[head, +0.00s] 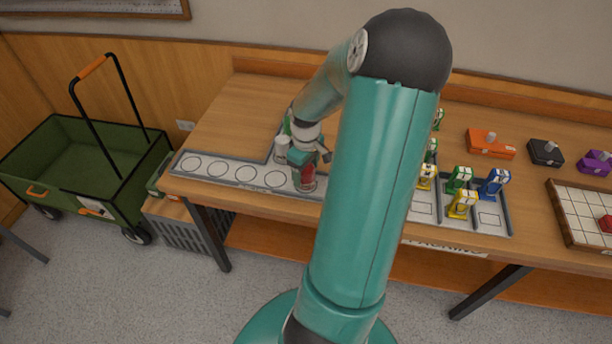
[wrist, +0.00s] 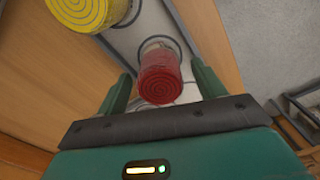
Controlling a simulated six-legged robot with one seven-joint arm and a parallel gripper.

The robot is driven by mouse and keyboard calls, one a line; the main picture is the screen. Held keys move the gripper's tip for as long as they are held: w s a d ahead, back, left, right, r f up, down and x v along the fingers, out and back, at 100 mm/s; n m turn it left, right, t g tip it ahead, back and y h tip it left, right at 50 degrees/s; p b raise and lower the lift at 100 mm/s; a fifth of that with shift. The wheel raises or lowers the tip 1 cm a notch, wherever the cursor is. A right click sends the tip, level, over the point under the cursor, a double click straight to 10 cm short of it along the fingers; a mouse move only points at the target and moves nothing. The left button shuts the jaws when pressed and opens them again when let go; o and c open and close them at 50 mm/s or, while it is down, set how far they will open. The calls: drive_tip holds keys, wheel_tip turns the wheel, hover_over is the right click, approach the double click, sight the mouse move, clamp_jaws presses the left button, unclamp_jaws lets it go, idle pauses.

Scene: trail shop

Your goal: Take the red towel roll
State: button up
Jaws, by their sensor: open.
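The red towel roll (wrist: 159,77) stands on the grey strip in the wrist view, between and just beyond my two finger tips. It also shows in the head view (head: 308,177), right below my gripper (head: 310,158) at the front edge of the table. My gripper (wrist: 160,85) is open, with one green finger on each side of the roll. I cannot tell whether either finger touches it. My arm hides the middle of the table in the head view.
A yellow roll (wrist: 88,10) stands near the red one. The grey strip (head: 222,171) has several empty circles to the left. Yellow, green and blue items (head: 462,204) stand right of my arm. A green wagon (head: 80,165) is at the left.

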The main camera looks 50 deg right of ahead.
drive_tip(key=c, duration=1.1)
drive_tip(key=shift+r, duration=0.1)
